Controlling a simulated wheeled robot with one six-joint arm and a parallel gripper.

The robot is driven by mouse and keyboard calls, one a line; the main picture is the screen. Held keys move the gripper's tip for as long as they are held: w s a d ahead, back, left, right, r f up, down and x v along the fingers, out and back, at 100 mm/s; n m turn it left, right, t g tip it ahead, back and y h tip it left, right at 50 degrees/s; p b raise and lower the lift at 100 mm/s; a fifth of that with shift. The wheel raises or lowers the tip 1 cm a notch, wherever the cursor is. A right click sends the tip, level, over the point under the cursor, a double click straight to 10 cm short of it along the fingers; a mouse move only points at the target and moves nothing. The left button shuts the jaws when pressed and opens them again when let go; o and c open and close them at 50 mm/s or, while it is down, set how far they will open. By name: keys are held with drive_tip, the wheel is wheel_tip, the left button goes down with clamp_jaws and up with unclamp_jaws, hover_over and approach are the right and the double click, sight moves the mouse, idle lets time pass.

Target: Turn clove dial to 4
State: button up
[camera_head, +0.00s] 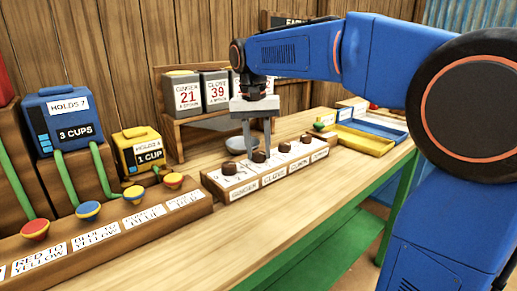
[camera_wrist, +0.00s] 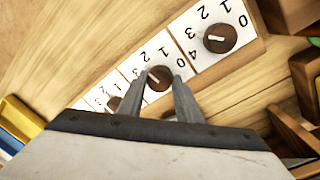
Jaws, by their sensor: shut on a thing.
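A wooden dial block (camera_head: 215,188) stands on the counter with a row of brown knobs; a front label reads CLOVE. The clove dial (camera_head: 259,157) is the second knob from the left. My gripper (camera_head: 259,150) points down over it and is shut on it. In the wrist view the clove dial (camera_wrist: 158,82) sits between the two fingertips (camera_wrist: 160,72). Its white mark points up-left in that view, roughly toward the 2 and 3; the exact number is unclear. The first knob, the ginger dial (camera_wrist: 220,39), is free beside it.
Count boards behind read GINGER 21 and CLOVE 39 (camera_head: 216,92). A small bowl (camera_head: 240,142) stands behind the block. Yellow (camera_head: 352,141) and blue trays lie to the right. Blue (camera_head: 65,115) and yellow dispensers and a lever panel (camera_head: 110,235) are on the left. The front counter is clear.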

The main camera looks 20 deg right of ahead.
sight(258, 155)
drive_tip(key=n, duration=0.4)
drive_tip(key=shift+s+n, duration=0.1)
drive_tip(key=shift+n, duration=0.2)
drive_tip(key=n, duration=0.3)
drive_tip(key=shift+n+t, duration=0.4)
drive_tip(key=n, duration=0.3)
drive_tip(key=shift+s+n, duration=0.1)
drive_tip(key=shift+n, duration=2)
drive_tip(key=o, duration=1)
drive_tip(key=shift+o, duration=0.2)
wheel_tip(258, 155, up, 17)
drive_tip(key=s, duration=0.1)
drive_tip(key=shift+a+r, duration=0.15)
drive_tip(key=shift+a, duration=0.15)
